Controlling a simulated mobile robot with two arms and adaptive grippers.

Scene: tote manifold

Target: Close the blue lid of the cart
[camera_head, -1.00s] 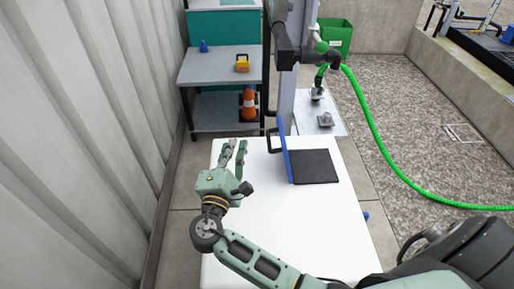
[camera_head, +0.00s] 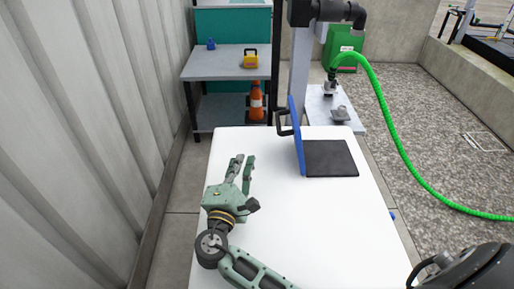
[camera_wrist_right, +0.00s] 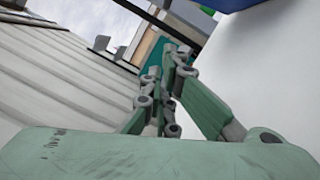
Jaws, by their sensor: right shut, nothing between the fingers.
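The white cart (camera_head: 275,215) has a dark square opening (camera_head: 330,158) in its top. The blue lid (camera_head: 298,135) stands upright, nearly edge-on, along the left side of that opening, so it is open. A black handle (camera_head: 284,124) sticks out from the lid's left face. My right gripper (camera_head: 243,158) is over the white top, left of the lid and apart from it. It is shut and empty, its fingers pointing toward the far end. In the right wrist view, the fingers (camera_wrist_right: 178,58) are close together, and a blue strip of the lid (camera_wrist_right: 228,4) shows at the top edge. My left gripper is not in view.
A corrugated wall (camera_head: 90,140) runs along the left. The white top around the gripper is clear.

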